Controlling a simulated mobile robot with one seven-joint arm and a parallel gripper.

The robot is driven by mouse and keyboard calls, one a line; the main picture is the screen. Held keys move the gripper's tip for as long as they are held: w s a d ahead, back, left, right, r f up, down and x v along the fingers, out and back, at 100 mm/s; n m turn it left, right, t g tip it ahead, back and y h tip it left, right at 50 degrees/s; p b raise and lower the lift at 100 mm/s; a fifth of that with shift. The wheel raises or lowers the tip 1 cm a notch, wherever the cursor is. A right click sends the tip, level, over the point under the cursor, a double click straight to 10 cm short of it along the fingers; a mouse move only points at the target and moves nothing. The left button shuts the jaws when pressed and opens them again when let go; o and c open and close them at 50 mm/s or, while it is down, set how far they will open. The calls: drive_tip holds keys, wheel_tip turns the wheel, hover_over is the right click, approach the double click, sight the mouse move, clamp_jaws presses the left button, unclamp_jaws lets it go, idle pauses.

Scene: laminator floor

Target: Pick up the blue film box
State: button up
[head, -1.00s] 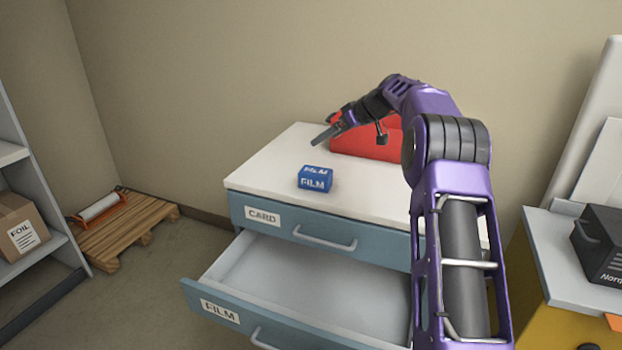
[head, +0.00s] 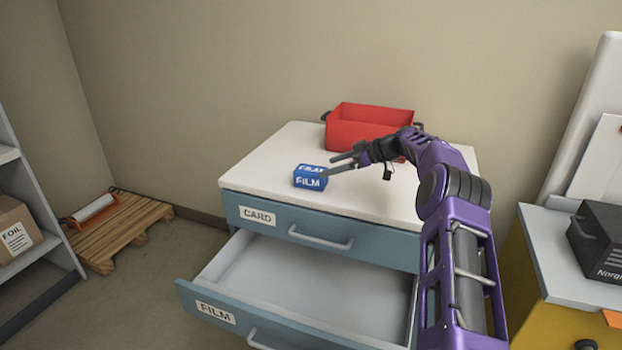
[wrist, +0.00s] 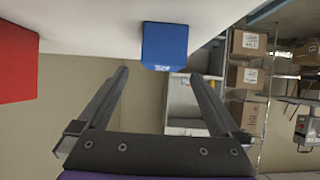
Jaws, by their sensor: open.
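The blue film box (head: 310,178) sits on the white top of the drawer cabinet, near its front left part, with FILM lettering on its faces. My gripper (head: 337,164) is open and empty, just right of the box at about its height, with the fingers pointing toward it. In the wrist view the blue box (wrist: 165,45) appears just beyond the two spread fingertips (wrist: 160,75), roughly centred between them. From these views I cannot tell whether a finger touches the box.
A red bin (head: 368,128) stands behind my gripper on the cabinet top (head: 262,165). The drawer marked FILM (head: 290,285) is pulled open below; the CARD drawer (head: 330,232) is shut. A black box (head: 600,240) stands on a side unit at right.

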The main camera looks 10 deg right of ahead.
sight(319, 170)
drive_tip(key=x, duration=0.3)
drive_tip(key=shift+s+f+x, duration=0.15)
drive_tip(key=shift+x, duration=1.2)
drive_tip(key=shift+s+f+x, duration=0.15)
drive_tip(key=shift+f+x, duration=0.05)
drive_tip(key=shift+x, duration=1.15)
drive_tip(key=c, duration=1.6)
